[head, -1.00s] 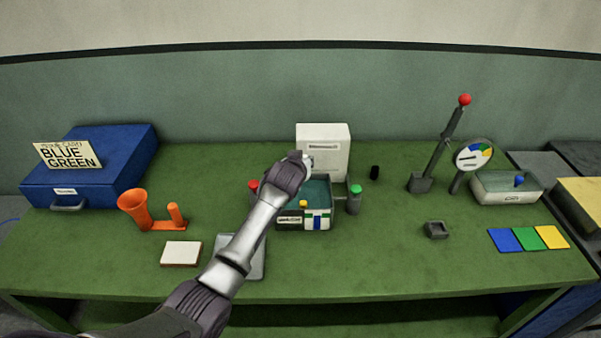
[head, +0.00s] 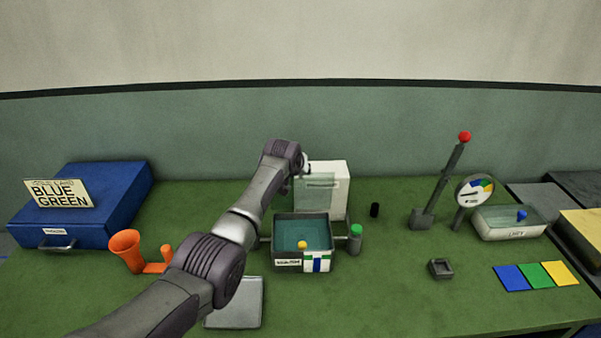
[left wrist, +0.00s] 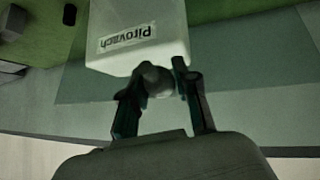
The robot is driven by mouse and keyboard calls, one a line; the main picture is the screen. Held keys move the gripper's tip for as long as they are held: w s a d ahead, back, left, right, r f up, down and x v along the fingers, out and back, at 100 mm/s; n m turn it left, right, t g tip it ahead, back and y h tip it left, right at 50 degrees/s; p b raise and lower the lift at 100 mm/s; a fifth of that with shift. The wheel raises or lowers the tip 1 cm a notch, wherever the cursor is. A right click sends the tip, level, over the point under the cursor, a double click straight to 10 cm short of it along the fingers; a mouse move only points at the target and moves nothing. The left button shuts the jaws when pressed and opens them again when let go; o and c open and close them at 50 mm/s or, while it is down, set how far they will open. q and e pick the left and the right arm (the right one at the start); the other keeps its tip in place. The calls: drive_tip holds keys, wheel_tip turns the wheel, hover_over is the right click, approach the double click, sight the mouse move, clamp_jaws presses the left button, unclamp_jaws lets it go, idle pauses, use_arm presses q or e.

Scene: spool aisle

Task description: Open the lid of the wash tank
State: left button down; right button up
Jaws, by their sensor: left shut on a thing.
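The wash tank (head: 289,255) is an open-topped dark box with a teal inside, a small yellow thing in it and a label on its front. Its clear lid (head: 313,196) stands roughly upright at the tank's back edge, in front of a white box (head: 338,180). My left gripper (head: 305,163) is at the lid's top, its fingers mostly hidden by my wrist. In the left wrist view my left gripper (left wrist: 160,95) is shut on a rounded grey knob (left wrist: 158,78), with the labelled white box (left wrist: 140,40) close beyond. My right gripper is not in view.
A green-capped post (head: 355,240) stands right of the tank, a black cylinder (head: 374,210) behind it. A red-tipped lever (head: 443,185) and dial (head: 474,190) are farther right.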

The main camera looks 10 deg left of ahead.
use_arm(q)
drive_tip(key=shift+w+a+r, duration=0.1)
drive_tip(key=shift+w+r, duration=0.05)
drive_tip(key=shift+w, duration=0.05)
idle(0.3)
drive_tip(key=c, duration=1.2)
unclamp_jaws()
drive_tip(key=o, duration=0.3)
drive_tip(key=shift+f, duration=0.2)
drive_tip(key=shift+w+f, duration=0.1)
drive_tip(key=shift+w, duration=0.05)
drive_tip(key=v, duration=1.2)
